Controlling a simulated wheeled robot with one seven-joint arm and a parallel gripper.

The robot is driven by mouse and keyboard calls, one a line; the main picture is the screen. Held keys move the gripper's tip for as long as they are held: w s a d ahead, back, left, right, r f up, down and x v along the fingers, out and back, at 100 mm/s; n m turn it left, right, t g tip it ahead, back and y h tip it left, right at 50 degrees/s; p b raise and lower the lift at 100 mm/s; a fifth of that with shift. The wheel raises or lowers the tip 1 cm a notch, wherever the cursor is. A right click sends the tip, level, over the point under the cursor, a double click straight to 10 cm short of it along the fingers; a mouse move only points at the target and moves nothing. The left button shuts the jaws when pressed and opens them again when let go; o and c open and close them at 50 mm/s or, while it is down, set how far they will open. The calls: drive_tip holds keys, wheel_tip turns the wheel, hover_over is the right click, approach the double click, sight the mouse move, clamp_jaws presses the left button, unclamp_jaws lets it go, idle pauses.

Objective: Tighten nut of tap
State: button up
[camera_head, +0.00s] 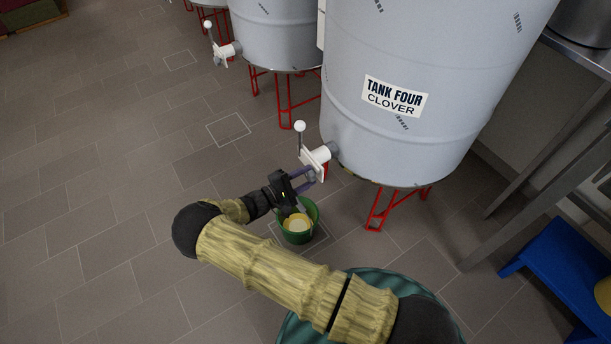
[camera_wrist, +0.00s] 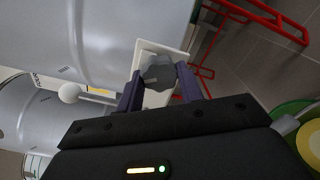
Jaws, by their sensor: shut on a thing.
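The tap (camera_head: 318,157) is a white fitting low on the side of the grey tank labelled Tank Four Clover (camera_head: 395,95). Its lever with a white ball knob (camera_head: 299,126) stands up; the knob also shows in the wrist view (camera_wrist: 69,93). A grey lobed nut (camera_wrist: 158,73) sits at the front of the tap's white plate (camera_wrist: 147,50). My gripper (camera_head: 305,180) reaches the tap from the lower left. In the wrist view its purple fingers (camera_wrist: 160,88) are shut on the nut, one on each side.
A green bucket (camera_head: 312,212) with something yellow and pale in it stands on the floor under my gripper. Red tank legs (camera_head: 379,209) stand behind. A blue step (camera_head: 560,262) and a metal table (camera_head: 572,52) are at the right. The tiled floor at left is clear.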

drive_tip(key=m, duration=0.6)
drive_tip(key=shift+p, duration=0.35)
drive_tip(key=o, duration=1)
drive_tip(key=p+v, duration=0.1)
drive_tip(key=v, duration=1.6)
drive_tip(key=shift+s+a, duration=0.2)
